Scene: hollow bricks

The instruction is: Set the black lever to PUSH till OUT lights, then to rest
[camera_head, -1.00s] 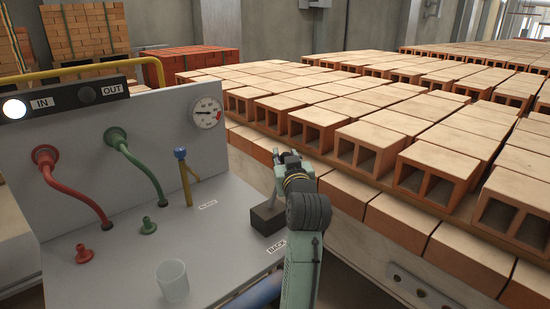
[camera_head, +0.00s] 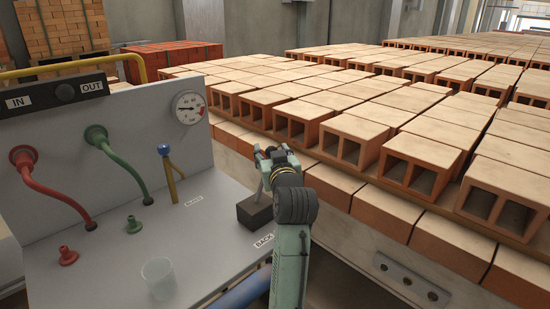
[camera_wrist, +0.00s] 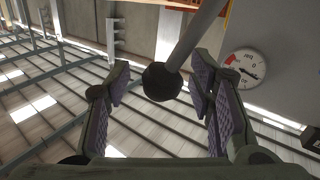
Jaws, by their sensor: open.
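The lever's black ball knob (camera_wrist: 161,82) on its grey rod (camera_wrist: 196,36) stands between my spread fingers in the wrist view, with gaps at both sides. In the head view its dark base block (camera_head: 255,211) sits at the panel's right side, behind a BACK label (camera_head: 263,241). My gripper (camera_head: 270,156) is open above the block and hides the knob there. No PUSH label is visible. The OUT lamp (camera_head: 65,92) is dark, beside its label (camera_head: 92,86). The IN label (camera_head: 19,101) shows, but its lamp is outside the picture.
A clear cup (camera_head: 158,278) stands near the front. Rows of hollow bricks (camera_head: 350,140) lie close on the right.

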